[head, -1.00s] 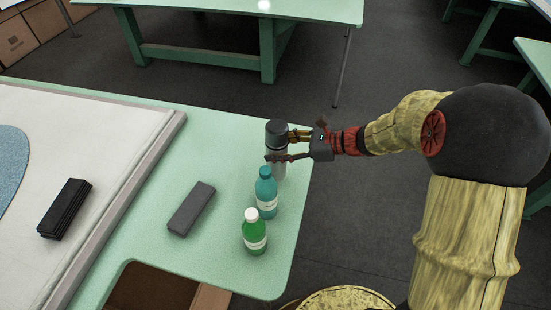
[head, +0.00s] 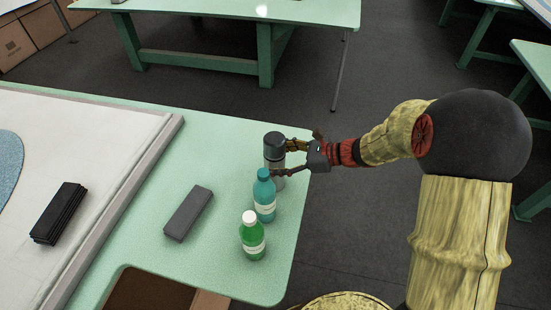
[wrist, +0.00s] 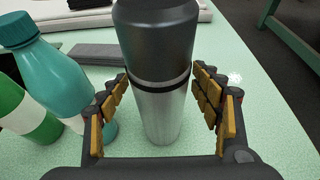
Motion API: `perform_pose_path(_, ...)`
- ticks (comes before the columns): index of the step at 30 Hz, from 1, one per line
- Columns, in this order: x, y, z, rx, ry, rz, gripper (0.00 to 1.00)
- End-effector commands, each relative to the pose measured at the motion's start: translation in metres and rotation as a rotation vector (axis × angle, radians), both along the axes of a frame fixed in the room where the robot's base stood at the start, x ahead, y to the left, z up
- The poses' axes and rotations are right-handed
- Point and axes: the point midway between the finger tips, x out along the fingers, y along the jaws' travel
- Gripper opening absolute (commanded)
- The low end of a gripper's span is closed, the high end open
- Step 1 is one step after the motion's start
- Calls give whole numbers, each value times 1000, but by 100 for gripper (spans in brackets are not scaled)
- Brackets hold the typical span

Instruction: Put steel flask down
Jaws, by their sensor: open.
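The steel flask (head: 274,152), with a dark grey upper part and a brushed silver body, stands upright on the pale green table (head: 232,150) near its right edge. In the wrist view the flask (wrist: 158,110) stands between the two fingers. My gripper (head: 287,160) is open around it, and gaps show between the finger pads (wrist: 165,98) and the flask on both sides. The flask's far side is hidden.
A teal bottle (head: 264,199) stands close in front of the flask, near one finger. A green bottle (head: 252,240) with a white cap stands nearer. A grey block (head: 188,213) lies left on clear table.

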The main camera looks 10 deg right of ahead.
Motion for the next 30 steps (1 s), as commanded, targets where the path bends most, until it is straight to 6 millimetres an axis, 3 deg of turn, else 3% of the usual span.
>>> perform_pose_path(11, 0, -1, 5, 0, -1, -1, 66)
perform_pose_path(24, -28, -71, 38, 0, 0, -4, 66)
perform_pose_path(30, -38, -95, 47, 0, 1, -3, 66)
